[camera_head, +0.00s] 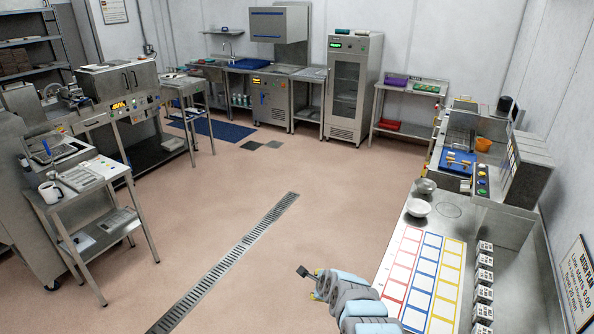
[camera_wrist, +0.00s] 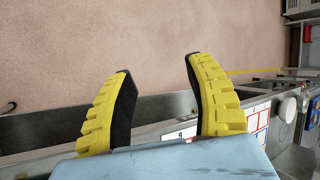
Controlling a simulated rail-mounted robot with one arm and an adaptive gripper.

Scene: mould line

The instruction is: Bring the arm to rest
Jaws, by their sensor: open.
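My gripper (camera_wrist: 160,100) shows in the wrist view with its two yellow-and-black fingers spread wide apart. Nothing is between them; behind them are a metal edge and the pinkish floor. In the head view my arm rises at the bottom, left of the bench, with my gripper (camera_head: 311,273) at its upper left end, over the floor. The gripper is small and partly hidden by my arm links there. It touches nothing that I can see.
A steel cart (camera_head: 108,225) stands at left. The middle floor (camera_head: 270,170) is clear.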

